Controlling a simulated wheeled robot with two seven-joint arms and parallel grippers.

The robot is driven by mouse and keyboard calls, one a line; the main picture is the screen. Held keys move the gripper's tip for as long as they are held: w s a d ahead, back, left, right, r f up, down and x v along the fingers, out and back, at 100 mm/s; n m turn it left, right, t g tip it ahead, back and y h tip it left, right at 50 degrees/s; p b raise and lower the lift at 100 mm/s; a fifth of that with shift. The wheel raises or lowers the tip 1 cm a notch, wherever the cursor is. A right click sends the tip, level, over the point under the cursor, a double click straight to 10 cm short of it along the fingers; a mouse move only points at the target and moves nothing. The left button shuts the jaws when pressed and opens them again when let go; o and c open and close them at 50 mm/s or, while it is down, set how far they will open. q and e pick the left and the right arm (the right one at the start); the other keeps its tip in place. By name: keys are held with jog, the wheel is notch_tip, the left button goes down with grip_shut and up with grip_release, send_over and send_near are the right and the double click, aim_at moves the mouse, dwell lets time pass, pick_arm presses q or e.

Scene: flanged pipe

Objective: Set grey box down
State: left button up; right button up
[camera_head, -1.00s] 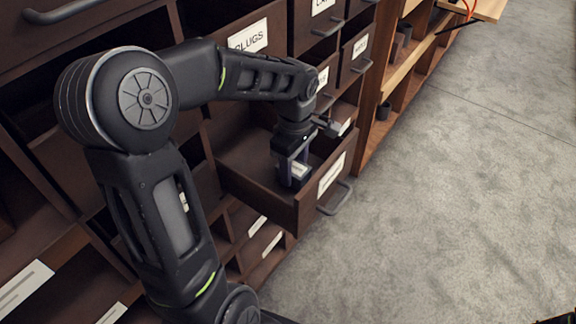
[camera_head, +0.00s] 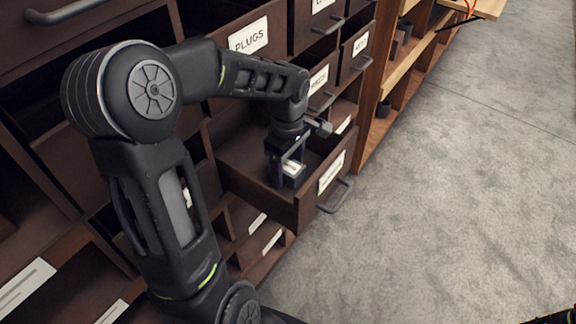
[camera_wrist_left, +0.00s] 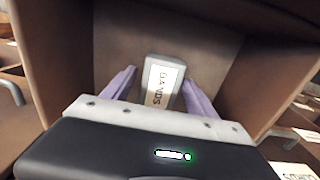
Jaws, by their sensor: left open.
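The grey box (camera_wrist_left: 162,85) stands inside an open brown drawer, with a pale label face up that seems to read "GANDS" in the left wrist view. It also shows small in the head view (camera_head: 292,169). My left gripper (camera_head: 285,178) points down into the drawer (camera_head: 243,187). Its two fingers (camera_wrist_left: 160,92) stand open on either side of the box, with a gap visible at the left finger; contact at the right finger is hard to tell. The box's lower part is hidden by the gripper in the wrist view.
The drawer front has a white label (camera_head: 331,173) and a grey handle (camera_head: 336,195). A lighter wooden shelf (camera_head: 398,75) stands to the right. The grey floor (camera_head: 455,180) there is clear.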

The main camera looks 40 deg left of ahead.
aim_at(288, 165)
pick_arm(q)
jog(key=shift+r, duration=0.1)
jog(key=shift+r, duration=0.2)
notch_tip(288, 165, up, 7)
jog(key=shift+r, duration=0.1)
jog(key=shift+c, duration=0.2)
dwell(1.5)
